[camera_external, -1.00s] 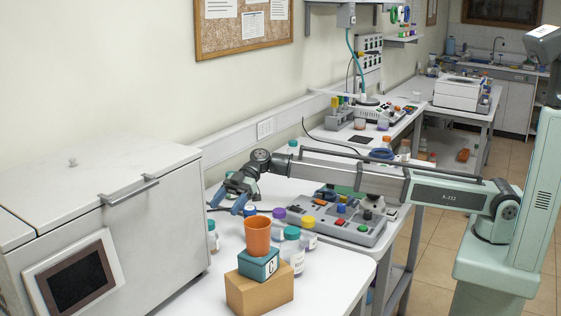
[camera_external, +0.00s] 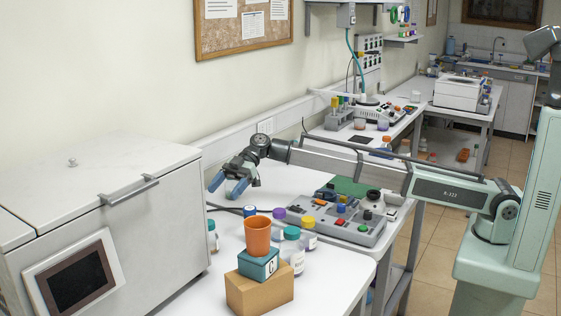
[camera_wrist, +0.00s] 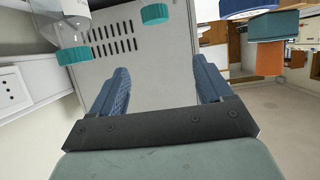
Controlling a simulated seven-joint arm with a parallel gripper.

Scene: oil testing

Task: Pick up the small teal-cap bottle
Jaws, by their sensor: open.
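My gripper (camera_external: 224,190) is open and empty, held above the back left of the white bench, near the grey cabinet. In the wrist view, its two blue fingers (camera_wrist: 161,68) are apart with only a vented grey surface between them. A small teal cap (camera_wrist: 155,14) shows beyond the fingers at top centre. A clear bottle with a teal cap (camera_wrist: 73,54) is at upper left. In the external view, one teal-cap bottle (camera_external: 213,238) stands beside the cabinet, and another teal-cap bottle (camera_external: 293,255) stands right of the orange cup. I cannot tell which is the small one.
The orange cup (camera_external: 257,236) sits on a teal box (camera_external: 258,265) on a cardboard box (camera_external: 259,295). Purple-cap (camera_external: 279,215) and yellow-cap (camera_external: 308,232) bottles and a blue cap (camera_external: 249,211) are close by. A grey button panel (camera_external: 345,222) lies to the right. The cabinet (camera_external: 165,225) bounds the left.

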